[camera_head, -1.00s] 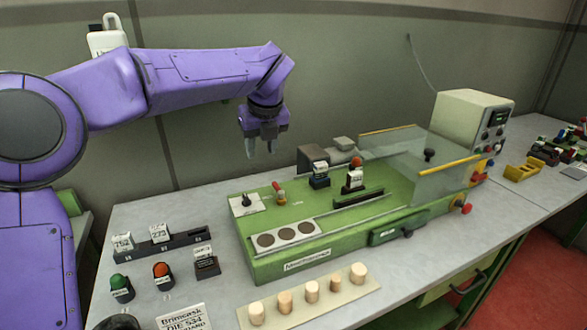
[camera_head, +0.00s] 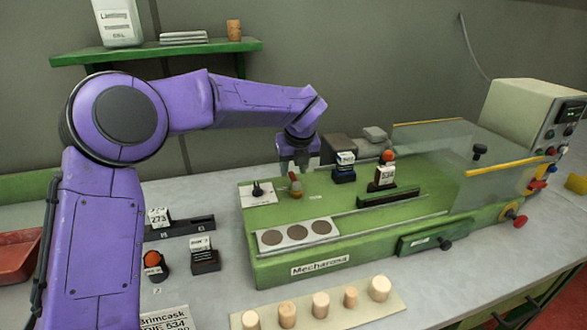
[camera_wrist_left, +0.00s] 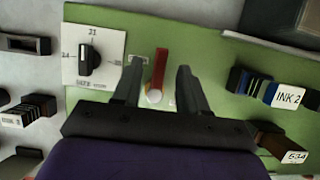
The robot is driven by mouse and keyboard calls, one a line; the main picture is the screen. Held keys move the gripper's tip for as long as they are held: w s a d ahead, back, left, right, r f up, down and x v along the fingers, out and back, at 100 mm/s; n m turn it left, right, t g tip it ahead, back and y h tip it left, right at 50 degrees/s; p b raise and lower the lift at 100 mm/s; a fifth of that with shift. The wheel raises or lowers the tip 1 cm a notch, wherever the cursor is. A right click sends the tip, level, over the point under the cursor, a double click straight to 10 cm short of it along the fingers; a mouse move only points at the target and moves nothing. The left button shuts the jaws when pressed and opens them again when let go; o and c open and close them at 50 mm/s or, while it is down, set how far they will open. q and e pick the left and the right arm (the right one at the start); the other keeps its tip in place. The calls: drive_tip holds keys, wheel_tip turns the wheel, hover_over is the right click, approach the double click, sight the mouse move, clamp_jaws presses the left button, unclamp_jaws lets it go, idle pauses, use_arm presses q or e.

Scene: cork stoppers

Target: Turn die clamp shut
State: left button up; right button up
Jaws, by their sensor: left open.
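The die clamp appears to be the small red-handled lever (camera_head: 296,186) on the green machine (camera_head: 330,205). In the left wrist view the red handle (camera_wrist_left: 160,68) points up the picture from a pale round pivot. My left gripper (camera_head: 294,168) is open, fingers down, just above and behind the lever in the head view. In the wrist view its two fingers (camera_wrist_left: 159,68) stand either side of the handle, with gaps and no clear contact. A die marked 534 (camera_head: 384,177) with an orange-red knob sits in the machine. My right gripper is out of view.
A black dial (camera_head: 257,190) on a white plate lies left of the lever. Several corks (camera_head: 320,304) stand on a front strip. A die rack (camera_head: 180,229) is at left.

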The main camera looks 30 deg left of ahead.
use_arm(q)
drive_tip(key=shift+x, duration=0.8)
drive_tip(key=shift+d, duration=0.1)
clamp_jaws()
